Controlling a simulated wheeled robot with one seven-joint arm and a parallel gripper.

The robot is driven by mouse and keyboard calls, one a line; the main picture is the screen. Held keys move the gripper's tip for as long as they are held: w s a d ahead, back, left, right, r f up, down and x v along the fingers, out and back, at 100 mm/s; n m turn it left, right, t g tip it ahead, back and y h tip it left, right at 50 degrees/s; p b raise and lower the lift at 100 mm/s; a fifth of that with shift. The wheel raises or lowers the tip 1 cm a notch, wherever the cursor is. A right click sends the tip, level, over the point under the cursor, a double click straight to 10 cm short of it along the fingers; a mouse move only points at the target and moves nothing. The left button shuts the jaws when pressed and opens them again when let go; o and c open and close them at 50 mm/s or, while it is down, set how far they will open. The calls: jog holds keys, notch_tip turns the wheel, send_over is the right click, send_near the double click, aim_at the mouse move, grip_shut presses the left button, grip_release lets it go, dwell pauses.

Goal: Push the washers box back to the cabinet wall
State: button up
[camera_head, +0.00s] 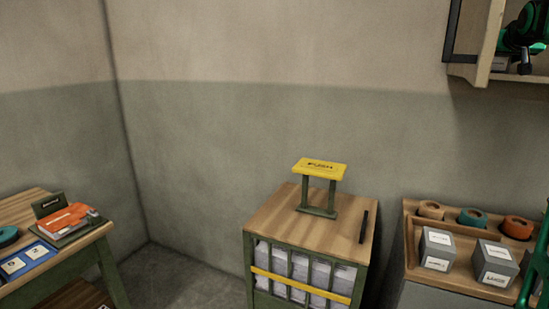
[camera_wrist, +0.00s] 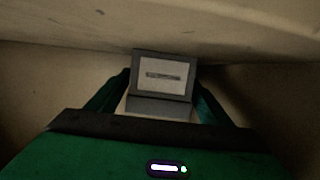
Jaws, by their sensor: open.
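In the wrist view a grey box (camera_wrist: 175,66) with a white label stands straight ahead; the label's print is too blurred to read, so I cannot confirm that it is the washers box. My gripper (camera_wrist: 162,84) is open, with a dark finger on each side of the box's lower part. I cannot tell whether the fingers touch it. In the head view the wooden wall cabinet (camera_head: 480,58) is at the top right, cut by the frame edge. My green and black wrist appears to be in its opening. The cabinet's back wall is not clearly shown.
In the wrist view a pale board (camera_wrist: 240,25) runs close above the box. In the head view two grey labelled boxes (camera_head: 437,249) and several tape rolls (camera_head: 473,217) are on the bench below. A yellow-topped stand (camera_head: 320,169) is on the wooden cabinet at centre.

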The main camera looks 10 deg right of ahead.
jog(key=shift+w+d, duration=0.5)
jog(key=shift+w, duration=0.3)
jog(key=shift+w+d, duration=0.5)
jog(key=shift+w, duration=0.25)
jog(key=shift+w+d, duration=0.5)
jog(key=shift+w, duration=0.3)
jog(key=shift+f, duration=0.1)
jog(key=shift+s+a, duration=0.6)
jog(key=shift+s, duration=0.35)
jog(key=shift+s+a, duration=0.6)
jog(key=shift+s, duration=0.35)
jog(key=shift+s+a, duration=0.6)
jog(key=shift+s, duration=0.35)
